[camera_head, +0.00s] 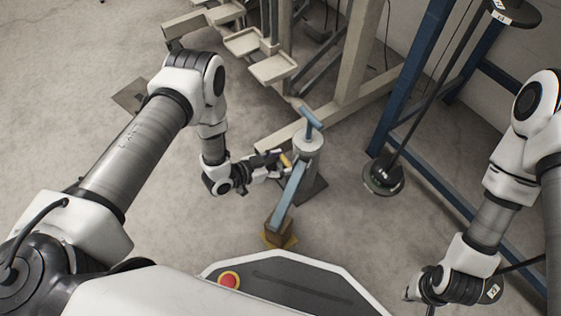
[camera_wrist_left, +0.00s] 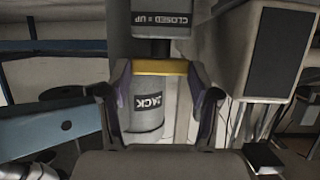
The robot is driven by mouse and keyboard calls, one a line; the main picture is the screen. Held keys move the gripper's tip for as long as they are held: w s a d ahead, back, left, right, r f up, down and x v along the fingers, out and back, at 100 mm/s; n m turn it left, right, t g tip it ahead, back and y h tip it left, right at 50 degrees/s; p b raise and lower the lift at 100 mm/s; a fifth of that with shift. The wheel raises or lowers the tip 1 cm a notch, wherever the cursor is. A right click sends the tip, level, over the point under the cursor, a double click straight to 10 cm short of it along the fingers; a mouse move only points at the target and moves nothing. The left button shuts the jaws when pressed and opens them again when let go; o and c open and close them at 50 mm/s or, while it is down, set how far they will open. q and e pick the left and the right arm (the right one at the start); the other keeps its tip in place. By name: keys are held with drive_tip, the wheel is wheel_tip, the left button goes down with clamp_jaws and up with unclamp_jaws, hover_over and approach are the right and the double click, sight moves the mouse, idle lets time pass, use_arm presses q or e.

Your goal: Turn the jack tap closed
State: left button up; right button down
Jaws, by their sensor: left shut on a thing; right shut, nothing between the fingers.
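The jack stands on the floor in the middle of the head view, with a grey upright body (camera_head: 309,143), a blue T-shaped top and a long blue beam (camera_head: 290,196). Its tap handle is yellow (camera_head: 286,160). My left gripper (camera_head: 280,164) reaches it from the left and is shut on it. In the left wrist view the yellow tap handle (camera_wrist_left: 160,67) crosses between the two fingers of my left gripper (camera_wrist_left: 162,98). The grey body behind reads "JACK" upside down; a plate above reads "CLOSED = UP", also upside down. My right gripper (camera_head: 425,291) is shut and empty at lower right.
A brown block with yellow (camera_head: 280,235) stands under the beam's near end. A beige frame with trays (camera_head: 272,69) stands behind, and a blue frame (camera_head: 395,115) with a dark round-based stand (camera_head: 383,177) stands right. Bare floor (camera_head: 60,100) lies left.

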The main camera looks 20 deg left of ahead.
use_arm(q)
drive_tip(key=shift+m+g+h, duration=0.4)
drive_tip(key=shift+m+h, duration=0.1)
drive_tip(key=o, duration=0.9)
drive_tip(key=shift+a, duration=0.1)
drive_tip(key=v, duration=1.2)
